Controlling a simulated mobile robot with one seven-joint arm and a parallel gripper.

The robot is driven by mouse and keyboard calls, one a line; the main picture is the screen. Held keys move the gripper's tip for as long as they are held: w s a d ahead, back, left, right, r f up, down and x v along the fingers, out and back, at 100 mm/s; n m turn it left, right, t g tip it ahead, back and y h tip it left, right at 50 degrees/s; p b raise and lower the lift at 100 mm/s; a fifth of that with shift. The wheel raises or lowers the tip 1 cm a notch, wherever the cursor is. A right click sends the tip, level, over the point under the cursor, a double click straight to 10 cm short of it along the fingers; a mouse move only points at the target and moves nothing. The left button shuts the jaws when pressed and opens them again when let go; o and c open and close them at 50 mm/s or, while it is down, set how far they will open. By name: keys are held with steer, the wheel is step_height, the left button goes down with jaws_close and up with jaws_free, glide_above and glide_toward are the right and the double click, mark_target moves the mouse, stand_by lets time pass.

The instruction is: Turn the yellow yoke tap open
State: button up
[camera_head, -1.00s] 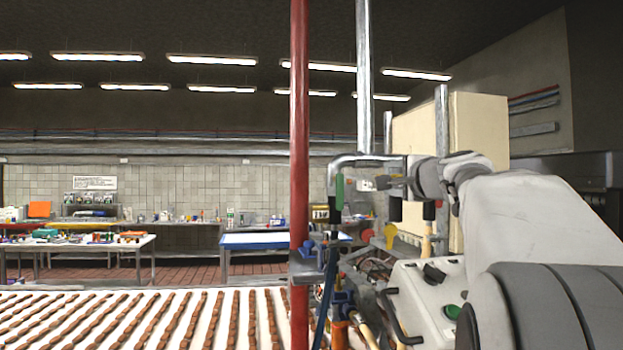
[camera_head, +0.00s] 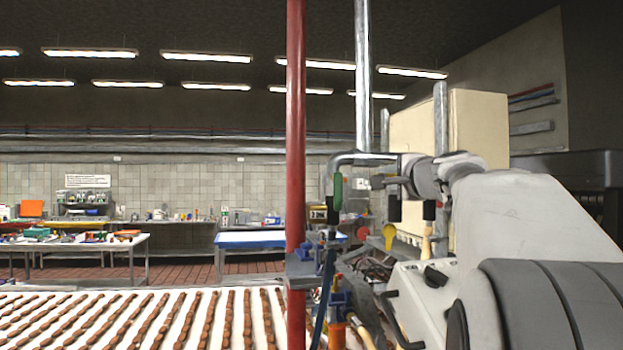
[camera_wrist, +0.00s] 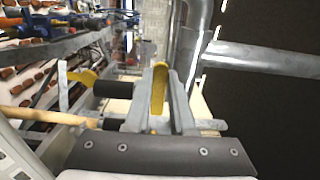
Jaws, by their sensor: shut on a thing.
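In the wrist view, my gripper (camera_wrist: 160,98) is shut on a yellow, rounded handle (camera_wrist: 158,86), which stands between the two grey fingers. It appears to be the yellow yoke tap; its lower part is hidden by the fingers. In the head view, my gripper (camera_head: 378,183) is beside the bent metal pipe (camera_head: 345,162), and the held handle cannot be made out there. A second yellow, paddle-shaped lever (camera_head: 389,233) hangs lower, below my gripper; a yellow lever (camera_wrist: 84,76) also shows left of the fingers in the wrist view.
A red post (camera_head: 296,150) stands left of the pipework. A green handle (camera_head: 337,192) hangs on the pipe. A white control box (camera_head: 425,285) is below my arm. A conveyor (camera_head: 130,330) with rows of brown pieces fills the lower left.

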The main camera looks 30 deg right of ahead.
jaws_close()
steer(key=shift+f+b, duration=0.15)
steer(key=shift+b, duration=0.25)
steer(key=f+n+b, duration=0.1)
steer(key=n+b, duration=0.1)
steer(key=b, duration=0.1)
steer(key=f+n+b, duration=0.1)
steer(key=n+b, duration=0.1)
steer(key=b, duration=0.1)
steer(key=d+f+n+b, duration=0.1)
steer(key=n+b, duration=0.2)
steer(key=b, duration=0.1)
steer(key=shift+s+f, duration=0.1)
steer(key=shift+f, duration=0.05)
steer(key=n+b, duration=0.2)
steer(key=shift+s+d+f+n, duration=0.1)
steer(key=shift+d+f+n, duration=0.25)
steer(key=shift+n, duration=0.05)
steer(key=shift+s+d+f+n+b, duration=0.15)
steer(key=shift+d+n+b, duration=0.45)
steer(key=shift+n, duration=0.75)
steer(key=shift+s+d+f+n+b, duration=0.1)
steer(key=shift+d+n+b, duration=0.3)
steer(key=shift+n+b, duration=0.65)
steer(key=shift+s+d+f+n+b, duration=0.15)
steer(key=shift+d+n+b, duration=0.3)
steer(key=shift+n, duration=1.15)
steer(key=shift+d+r, duration=0.1)
steer(key=shift+r, duration=0.05)
